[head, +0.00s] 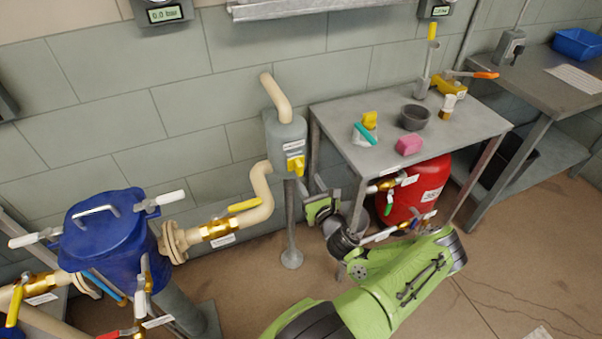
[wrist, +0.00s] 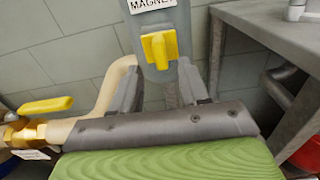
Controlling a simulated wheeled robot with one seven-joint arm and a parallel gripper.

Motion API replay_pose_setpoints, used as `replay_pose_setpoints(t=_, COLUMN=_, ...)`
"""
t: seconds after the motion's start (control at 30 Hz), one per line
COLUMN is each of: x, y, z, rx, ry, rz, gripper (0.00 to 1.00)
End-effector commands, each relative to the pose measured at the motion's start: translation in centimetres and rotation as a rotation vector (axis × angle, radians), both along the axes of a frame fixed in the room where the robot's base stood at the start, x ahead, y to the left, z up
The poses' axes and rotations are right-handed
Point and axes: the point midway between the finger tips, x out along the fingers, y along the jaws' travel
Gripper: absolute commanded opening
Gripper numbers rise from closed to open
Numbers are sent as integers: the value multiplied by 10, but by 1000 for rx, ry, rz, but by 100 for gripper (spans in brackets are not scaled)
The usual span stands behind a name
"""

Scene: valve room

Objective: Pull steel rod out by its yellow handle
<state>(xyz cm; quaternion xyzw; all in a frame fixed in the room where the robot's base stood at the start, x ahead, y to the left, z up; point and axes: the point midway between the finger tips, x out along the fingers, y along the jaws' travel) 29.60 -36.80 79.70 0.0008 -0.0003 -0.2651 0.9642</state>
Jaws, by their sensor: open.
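The yellow handle (head: 295,164) sits on the front of a grey cylindrical housing (head: 285,130) on the pipe by the wall. In the wrist view the handle (wrist: 160,47) is a yellow block with a protruding grip, below a white label reading "MAGNE…". The steel rod is not visible; any rod behind the handle is hidden. My gripper (head: 322,186) is just right of and below the handle in the head view. In the wrist view my gripper (wrist: 160,88) has its fingers apart and empty, with the handle above and between the fingertips, not touched.
A cream pipe (head: 262,190) with a yellow-levered brass valve (head: 218,229) runs left to a blue vessel (head: 100,240). A metal table (head: 345,115) with small items stands right of the housing, its leg close to my gripper. A red tank (head: 425,185) is under it.

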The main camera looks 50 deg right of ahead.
Motion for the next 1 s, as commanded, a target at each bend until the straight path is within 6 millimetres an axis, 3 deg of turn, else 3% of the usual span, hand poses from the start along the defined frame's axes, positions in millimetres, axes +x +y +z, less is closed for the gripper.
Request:
replay_pose_setpoints(t=0.1, x=26, y=-15, z=-1, rx=-7, ry=2, rz=2, gripper=45)
replay_pose_setpoints(t=0.27, x=49, y=-29, z=0, rx=-5, ry=1, rz=1, gripper=45)
replay_pose_setpoints(t=0.6, x=56, y=-33, z=0, rx=-1, ry=1, rz=0, gripper=45)
replay_pose_setpoints(t=0.9, x=56, y=-33, z=0, rx=-1, ry=1, rz=1, gripper=0)
replay_pose_setpoints(t=1.0, x=56, y=-33, z=0, rx=-1, ry=2, rz=1, gripper=0)
